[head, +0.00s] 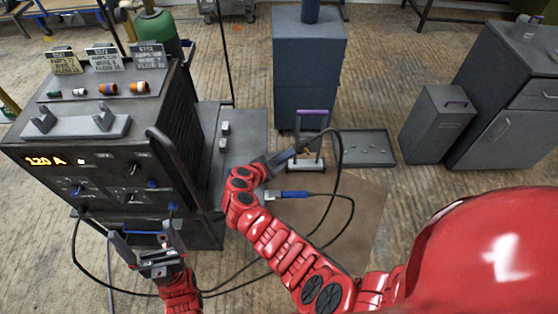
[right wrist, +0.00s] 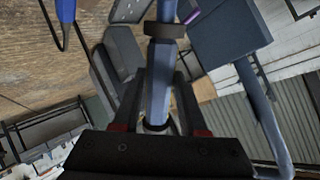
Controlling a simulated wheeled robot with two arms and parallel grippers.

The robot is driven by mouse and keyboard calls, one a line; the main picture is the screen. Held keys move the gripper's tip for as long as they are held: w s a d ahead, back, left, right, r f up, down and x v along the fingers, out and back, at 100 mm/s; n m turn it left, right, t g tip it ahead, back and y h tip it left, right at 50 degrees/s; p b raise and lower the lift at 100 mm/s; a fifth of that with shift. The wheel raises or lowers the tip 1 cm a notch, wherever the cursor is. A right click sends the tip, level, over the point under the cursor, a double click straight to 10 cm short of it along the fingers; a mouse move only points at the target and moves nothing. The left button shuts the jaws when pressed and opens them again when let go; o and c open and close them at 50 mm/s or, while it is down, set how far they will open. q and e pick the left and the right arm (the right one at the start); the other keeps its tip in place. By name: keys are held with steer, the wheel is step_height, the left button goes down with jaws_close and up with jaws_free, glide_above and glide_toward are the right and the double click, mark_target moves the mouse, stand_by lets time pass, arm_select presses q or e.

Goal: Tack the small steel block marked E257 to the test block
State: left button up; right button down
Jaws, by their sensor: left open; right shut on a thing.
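My right gripper (head: 283,160) is shut on a blue-grey welding torch (head: 298,148), whose cable loops to the right. The torch handle (right wrist: 160,85) stands between both fingers in the right wrist view. My left gripper (head: 149,241) is open and empty in front of the welding machine. Two small steel blocks (head: 224,128) lie on the grey side shelf; no marking on them is legible, so I cannot tell which is E257. A pale block (head: 305,166) beneath a purple-handled frame (head: 312,113) lies just beyond the torch; I cannot tell whether it is the test block.
The welding machine (head: 110,170) reads 120 A and carries label cards and coloured nozzles. A shallow tray (head: 365,135) holds small pieces. Grey cabinets stand behind and right. Cables cross the floor.

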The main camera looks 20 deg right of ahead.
mark_target(300, 147)
steer(key=shift+a+f+b, duration=0.2)
steer(key=shift+f+b, duration=0.1)
steer(key=shift+b, duration=0.55)
steer(key=shift+w, duration=0.1)
steer(key=shift+b, duration=0.9)
steer(key=shift+s+d+r+p, duration=0.15)
steer(key=shift+d+r+p, duration=0.05)
steer(key=shift+d+r, duration=0.3)
steer(key=shift+s+d+r+p, duration=0.15)
steer(key=shift+d+r, duration=0.25)
steer(key=shift+r, duration=0.1)
steer(key=shift+s+d+r+p, duration=0.15)
steer(key=shift+s+d+r, duration=0.05)
steer(key=shift+d+r, duration=0.65)
steer(key=shift+s+d+r+p, duration=0.1)
steer(key=shift+s+d+r, duration=0.15)
steer(key=shift+d+r, duration=0.55)
steer(key=shift+s+d+r+p, duration=0.15)
steer(key=shift+s+d+r, duration=0.05)
steer(key=shift+d+r, duration=0.65)
